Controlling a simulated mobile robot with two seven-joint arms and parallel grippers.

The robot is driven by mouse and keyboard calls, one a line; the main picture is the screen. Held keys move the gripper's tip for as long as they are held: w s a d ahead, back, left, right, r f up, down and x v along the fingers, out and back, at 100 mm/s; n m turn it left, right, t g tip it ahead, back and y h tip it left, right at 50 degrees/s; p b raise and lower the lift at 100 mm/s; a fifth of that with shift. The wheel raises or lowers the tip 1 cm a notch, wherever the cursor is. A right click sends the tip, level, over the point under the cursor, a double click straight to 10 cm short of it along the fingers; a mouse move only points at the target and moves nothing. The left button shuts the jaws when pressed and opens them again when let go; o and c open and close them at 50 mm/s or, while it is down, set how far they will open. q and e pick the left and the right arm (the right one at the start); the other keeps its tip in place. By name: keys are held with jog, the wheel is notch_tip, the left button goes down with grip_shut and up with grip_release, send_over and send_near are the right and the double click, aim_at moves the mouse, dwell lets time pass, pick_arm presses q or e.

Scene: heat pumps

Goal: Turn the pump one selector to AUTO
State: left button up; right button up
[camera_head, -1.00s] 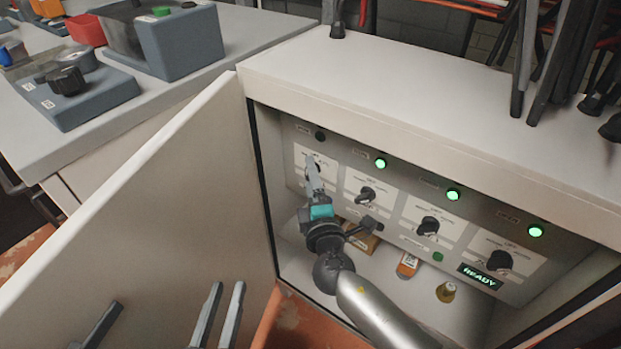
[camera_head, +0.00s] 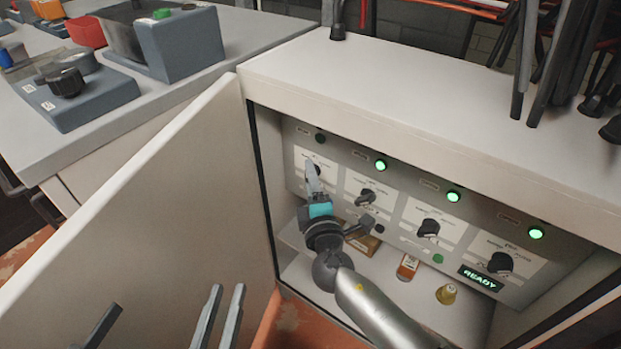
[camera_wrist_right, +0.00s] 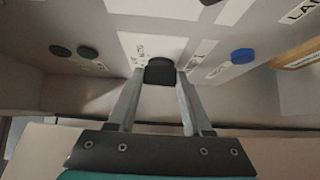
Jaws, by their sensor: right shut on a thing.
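The control panel has a row of black selector knobs on white plates. The leftmost knob (camera_wrist_right: 160,70) is between the fingers of my right gripper (camera_head: 313,170), which is shut on it; this shows in the right wrist view (camera_wrist_right: 159,82). The gripper hides most of this knob in the head view, and I cannot read its pointer position. The lamp (camera_head: 320,138) above it is dark. The other lamps, such as the one over the second knob (camera_head: 381,165), glow green. My left gripper (camera_head: 168,297) is open and empty in front of the cabinet door.
The open cabinet door (camera_head: 150,220) stands to the left of the panel. A "READY" display (camera_head: 481,278) is at lower right. An orange-labelled container (camera_head: 407,267) and a yellow one (camera_head: 446,293) stand on the cabinet floor.

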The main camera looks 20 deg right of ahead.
grip_shut()
jog(key=shift+f+m+t, duration=0.15)
jog(key=shift+m+t, duration=0.25)
jog(key=shift+w+a+f+m+t+h, duration=0.1)
jog(key=shift+m+t+h, duration=0.6)
jog(key=shift+m, duration=0.5)
jog(key=shift+s+d+f+m+t+h, duration=0.1)
jog(key=shift+m+t+h, duration=0.6)
jog(key=shift+m, duration=0.5)
jog(key=shift+w+a+f+m+t+h, duration=0.1)
jog(key=shift+m+t+h, duration=0.55)
jog(key=shift+m, duration=0.55)
jog(key=shift+m+t+h, duration=0.25)
jog(key=shift+m+h, duration=0.1)
jog(key=shift+m, duration=0.35)
jog(key=o, duration=1.1)
grip_release()
jog(key=shift+c, duration=0.2)
